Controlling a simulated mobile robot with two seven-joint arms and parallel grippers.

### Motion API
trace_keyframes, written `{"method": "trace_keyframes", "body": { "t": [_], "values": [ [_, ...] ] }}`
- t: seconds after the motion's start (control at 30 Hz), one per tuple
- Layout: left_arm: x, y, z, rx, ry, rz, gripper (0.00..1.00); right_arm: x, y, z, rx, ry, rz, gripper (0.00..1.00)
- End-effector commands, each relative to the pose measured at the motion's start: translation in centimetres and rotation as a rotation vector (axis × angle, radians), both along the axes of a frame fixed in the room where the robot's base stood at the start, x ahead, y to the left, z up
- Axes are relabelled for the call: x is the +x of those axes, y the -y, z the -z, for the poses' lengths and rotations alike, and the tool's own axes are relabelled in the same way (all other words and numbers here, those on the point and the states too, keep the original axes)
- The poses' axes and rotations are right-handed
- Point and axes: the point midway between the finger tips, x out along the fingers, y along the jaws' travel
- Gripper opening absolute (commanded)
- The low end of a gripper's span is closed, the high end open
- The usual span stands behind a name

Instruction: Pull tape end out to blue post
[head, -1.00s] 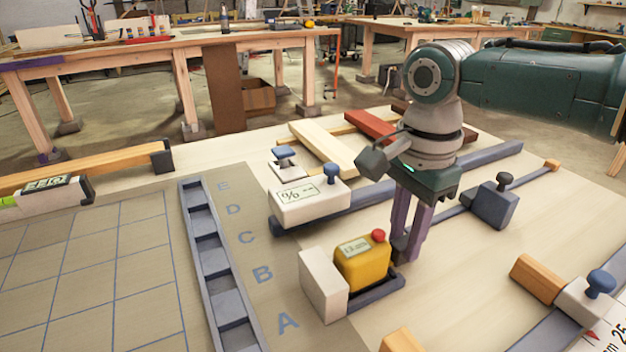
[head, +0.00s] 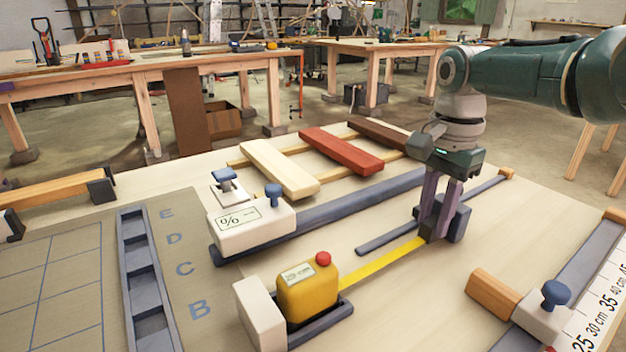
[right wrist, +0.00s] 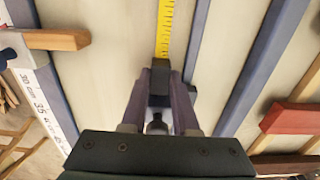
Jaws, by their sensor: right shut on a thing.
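The yellow tape case (head: 308,292) with a red button stands in a dark holder beside a white block. Its yellow tape (head: 385,263) runs out straight towards the back right. My right gripper (head: 430,236), with purple fingers, is shut on the tape's end, low over the board. In the right wrist view the tape (right wrist: 165,35) leads away from the fingertips (right wrist: 158,88). A grey-blue block (head: 461,224) shows just behind the fingers, partly hidden by them; I cannot tell whether it touches them or is the blue post. My left gripper is not in view.
A thin grey rail (head: 390,237) lies behind the tape. A white slider block (head: 250,226) with a blue knob sits on a longer rail. An orange block (head: 495,292) and a ruler (head: 590,310) lie at the right. Coloured laths lie at the back.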

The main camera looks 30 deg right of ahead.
Motion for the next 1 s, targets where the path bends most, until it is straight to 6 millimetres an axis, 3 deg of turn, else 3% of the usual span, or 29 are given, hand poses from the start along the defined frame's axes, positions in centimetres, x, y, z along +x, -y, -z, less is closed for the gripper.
{"method": "trace_keyframes", "body": {
  "t": [0.2,0.23,0.5,0.77,1.0],
  "values": [
    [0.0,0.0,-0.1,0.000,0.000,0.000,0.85,0.0,0.0,0.0,0.000,0.000,0.001,0.00],
    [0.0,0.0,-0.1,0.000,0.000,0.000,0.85,0.0,0.0,0.0,0.000,0.000,0.001,0.31],
    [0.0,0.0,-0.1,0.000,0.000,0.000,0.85,0.0,0.0,0.0,0.000,0.000,0.001,0.60],
    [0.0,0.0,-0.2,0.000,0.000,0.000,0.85,0.0,0.0,-0.2,0.000,0.000,0.000,0.60],
    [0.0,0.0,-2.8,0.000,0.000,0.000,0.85,0.0,0.0,-4.1,0.000,0.002,-0.001,0.60]
  ]
}}
